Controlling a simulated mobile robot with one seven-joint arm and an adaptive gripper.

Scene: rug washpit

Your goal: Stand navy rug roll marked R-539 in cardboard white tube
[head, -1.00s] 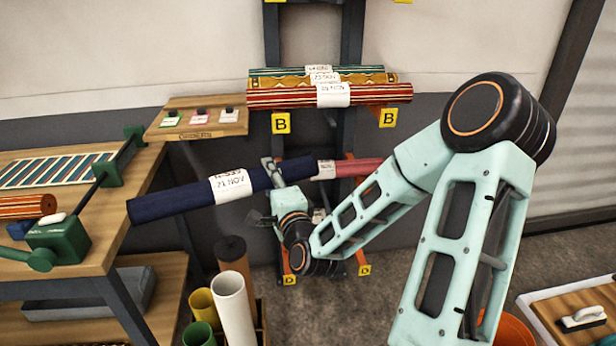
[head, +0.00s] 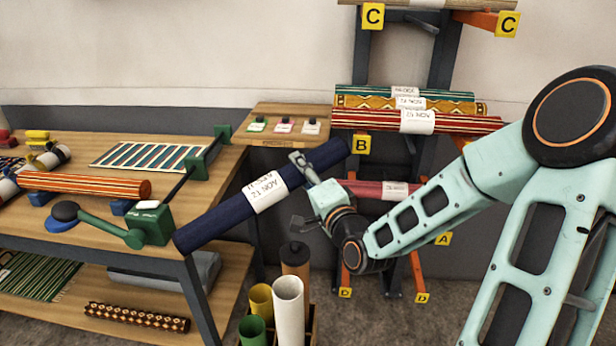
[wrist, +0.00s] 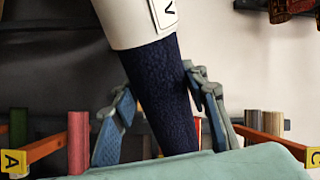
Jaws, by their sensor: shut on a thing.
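The navy rug roll (head: 222,218) has a white paper label; I cannot read its full code. My gripper (head: 304,168) is shut on the roll, right of its label. The roll is held in the air and slants, its right end higher and its left end low in front of the bench. In the wrist view the navy roll (wrist: 165,95) passes between the fingers of my gripper (wrist: 160,110), with the label band above. The white tube (head: 289,312) stands upright and open-topped below the roll, apart from it.
Yellow (head: 260,300), green (head: 252,330) and brown (head: 295,258) tubes stand close around the white one in a wooden crate (head: 311,325). The wooden bench (head: 225,170) is at left. A rack holds patterned rolls (head: 455,122) and a pink roll (head: 365,189) behind my arm.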

